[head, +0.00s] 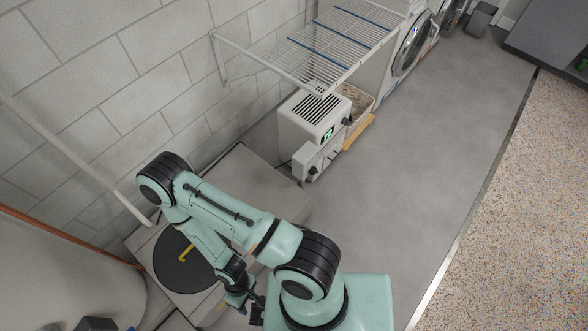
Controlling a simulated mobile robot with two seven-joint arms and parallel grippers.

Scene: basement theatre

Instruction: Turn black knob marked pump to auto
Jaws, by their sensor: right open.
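A white vented unit (311,112) with a small green display (328,133) stands on the floor by the block wall, upper middle of the head view. A dark knob-like part (347,121) shows on its right side. A small light-grey box (317,158) sits low against its front, with a small black knob-like part (313,170) on its face. No marking is readable, so I cannot tell which is the pump knob. My right gripper (249,307) is low at the bottom centre, open, far from the unit and partly hidden by my arm. My left gripper is out of view.
A round dark lid (184,262) with a yellow handle (187,253) lies on a raised grey slab at lower left. A white wire rack (335,45) overhangs the unit. Washing machines (412,45) stand behind. The grey floor (420,150) at right is clear.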

